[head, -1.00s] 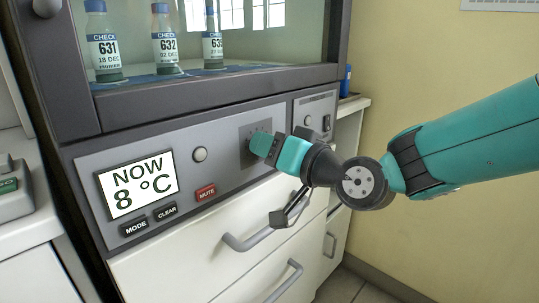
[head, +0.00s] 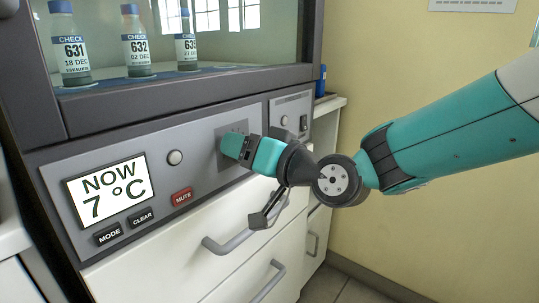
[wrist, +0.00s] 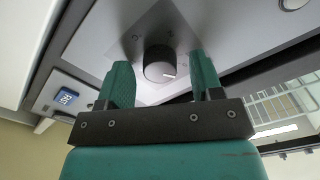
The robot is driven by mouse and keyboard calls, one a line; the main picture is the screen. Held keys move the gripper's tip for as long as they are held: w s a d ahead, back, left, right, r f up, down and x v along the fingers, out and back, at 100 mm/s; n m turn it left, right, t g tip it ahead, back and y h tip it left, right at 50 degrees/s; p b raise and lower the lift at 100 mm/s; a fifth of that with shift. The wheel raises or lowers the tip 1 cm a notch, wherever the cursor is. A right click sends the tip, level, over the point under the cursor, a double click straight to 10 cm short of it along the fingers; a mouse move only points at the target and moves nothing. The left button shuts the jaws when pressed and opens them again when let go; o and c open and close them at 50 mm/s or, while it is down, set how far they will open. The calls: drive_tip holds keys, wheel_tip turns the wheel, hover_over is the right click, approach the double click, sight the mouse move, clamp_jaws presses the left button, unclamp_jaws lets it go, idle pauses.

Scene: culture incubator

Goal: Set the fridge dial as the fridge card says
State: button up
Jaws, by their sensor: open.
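The fridge dial (wrist: 160,64) is a dark round knob with a white mark on its face, on a grey plate in the panel, seen in the wrist view. My gripper (wrist: 162,82) is open, with one teal finger on each side of the dial. A gap shows between the dial and each finger. In the head view my gripper (head: 228,146) is at the panel and hides the dial. The display (head: 107,190) reads NOW 7 °C. I cannot make out a fridge card in these frames.
MODE (head: 109,234), CLEAR (head: 142,216) and red MUTE (head: 182,197) buttons and a round knob (head: 175,158) are on the panel. Drawer handles (head: 240,235) stick out below my gripper. Bottles (head: 137,45) stand behind the glass above.

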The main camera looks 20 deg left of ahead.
drive_tip(key=shift+d, duration=0.1)
drive_tip(key=b+v, duration=0.2)
drive_tip(key=v, duration=1.5)
drive_tip(key=shift+b, duration=0.4)
drive_tip(key=shift+s+d+f, duration=0.1)
drive_tip(key=shift+s, duration=0.15)
